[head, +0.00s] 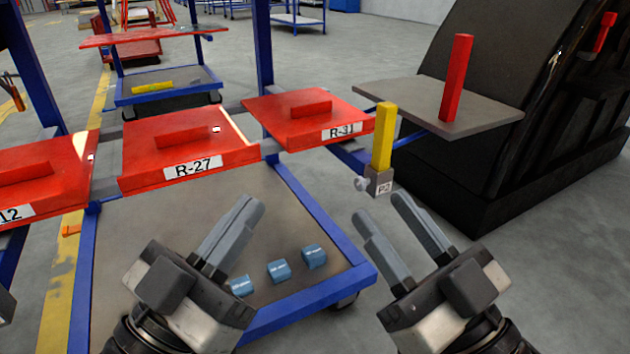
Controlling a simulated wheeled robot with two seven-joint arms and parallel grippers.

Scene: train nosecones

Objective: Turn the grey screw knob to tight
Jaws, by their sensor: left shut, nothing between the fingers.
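A small grey screw knob (361,184) sticks out from the left side of a grey block marked P2 (379,183). A yellow upright bar (384,137) rises from this block. My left gripper (250,205) is shut and empty, to the left of the knob in the picture and over the cart's lower shelf. My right gripper (381,205) is open and empty. Its fingertips appear just below the knob and block in the picture, with a finger on either side. I cannot tell how far apart they are in depth, or how tight the knob is.
Red trays marked R-27 (190,176) and R-31 (320,141) sit on the blue-framed cart. Several blue pieces (314,256) lie on its lower shelf (180,225). A grey plate (415,97) with a red bar (456,78) adjoins a large black body (480,185).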

